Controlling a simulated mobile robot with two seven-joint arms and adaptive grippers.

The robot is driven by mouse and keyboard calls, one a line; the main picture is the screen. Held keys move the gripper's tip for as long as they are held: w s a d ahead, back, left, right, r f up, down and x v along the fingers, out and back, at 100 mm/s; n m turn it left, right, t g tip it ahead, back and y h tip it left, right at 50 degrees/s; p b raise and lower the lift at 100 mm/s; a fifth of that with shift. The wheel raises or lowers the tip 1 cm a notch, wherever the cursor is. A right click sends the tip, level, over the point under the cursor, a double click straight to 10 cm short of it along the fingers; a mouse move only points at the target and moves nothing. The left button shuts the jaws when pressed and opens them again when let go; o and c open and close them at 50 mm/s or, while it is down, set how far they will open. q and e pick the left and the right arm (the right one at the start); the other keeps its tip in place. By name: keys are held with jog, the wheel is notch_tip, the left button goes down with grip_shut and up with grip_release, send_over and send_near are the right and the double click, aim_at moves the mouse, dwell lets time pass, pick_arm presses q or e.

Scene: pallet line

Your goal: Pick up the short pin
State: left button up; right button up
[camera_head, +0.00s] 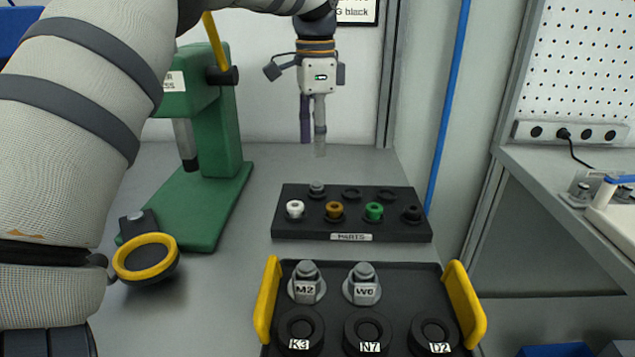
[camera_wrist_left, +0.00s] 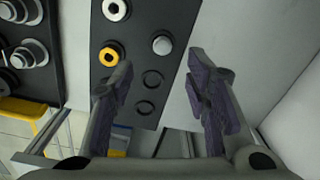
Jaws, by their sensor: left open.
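A short grey pin (camera_head: 317,187) stands upright in the back row of the dark parts block (camera_head: 390,233). In the left wrist view the grey pin (camera_wrist_left: 162,44) shows from above, in line with the gap between my fingers but beyond their tips. My left gripper (camera_head: 313,140) points down above and behind the block, clear of it. Its fingers (camera_wrist_left: 164,72) are open with nothing between them. Two more grey pins stand in the tray at the labels M2 (camera_head: 306,283) and W6 (camera_head: 362,285). My right gripper is not in view.
The block's front row holds a white ring (camera_head: 295,208), an orange ring (camera_head: 334,210), a green ring (camera_head: 374,211) and a black part (camera_head: 411,214). A tray with yellow handles (camera_head: 465,302) stands in front. A green press (camera_head: 215,140) is left. A wall is close behind.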

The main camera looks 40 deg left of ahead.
aim_at(318, 184)
pick_arm(q)
jog(key=f, duration=0.9)
jog(key=shift+w+f, duration=0.15)
jog(key=shift+w, duration=0.15)
grip_shut()
